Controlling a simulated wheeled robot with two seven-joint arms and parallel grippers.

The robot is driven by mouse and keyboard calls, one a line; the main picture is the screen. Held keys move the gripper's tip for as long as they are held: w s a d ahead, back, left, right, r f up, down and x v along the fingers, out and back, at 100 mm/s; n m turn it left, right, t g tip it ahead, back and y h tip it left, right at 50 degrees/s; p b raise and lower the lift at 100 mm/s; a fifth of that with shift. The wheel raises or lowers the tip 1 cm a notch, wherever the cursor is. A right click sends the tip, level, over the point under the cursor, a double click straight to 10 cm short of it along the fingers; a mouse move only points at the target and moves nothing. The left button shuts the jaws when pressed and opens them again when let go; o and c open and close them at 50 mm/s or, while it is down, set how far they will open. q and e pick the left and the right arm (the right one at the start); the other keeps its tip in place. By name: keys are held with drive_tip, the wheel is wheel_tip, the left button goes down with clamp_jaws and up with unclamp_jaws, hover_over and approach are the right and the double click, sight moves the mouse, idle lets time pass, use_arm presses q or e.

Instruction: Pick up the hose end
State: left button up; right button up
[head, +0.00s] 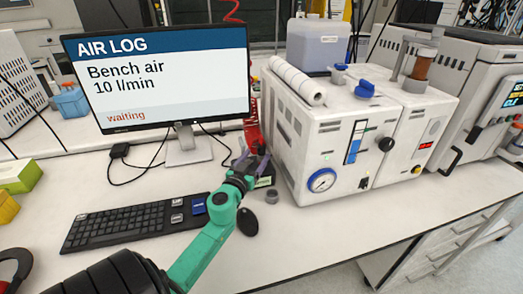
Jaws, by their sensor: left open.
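A red hose (253,132) shows between the monitor's right edge and the white reactor unit. It looks coiled, and another red stretch hangs above the monitor. Its lower end is partly hidden near my gripper, so I cannot tell exactly where it stops. My left gripper (253,160), on a green and black arm from the lower left, is open just below the red hose. I cannot tell whether its fingers touch the hose. My right gripper is out of view.
The monitor (160,85) reads "AIR LOG, Bench air 10 l/min, waiting". A keyboard (135,222), a black mouse (247,222) and a small grey cylinder (272,197) lie near my arm. The white reactor unit (330,135) stands close on the right. The front right bench is clear.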

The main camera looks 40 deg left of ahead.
sight(260, 151)
use_arm(q)
drive_tip(key=x, duration=0.6)
drive_tip(key=shift+a+f+b, duration=0.15)
drive_tip(key=shift+f+b, duration=0.2)
clamp_jaws()
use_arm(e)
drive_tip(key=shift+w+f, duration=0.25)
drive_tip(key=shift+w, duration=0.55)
use_arm(q)
drive_tip(key=shift+r, duration=0.1)
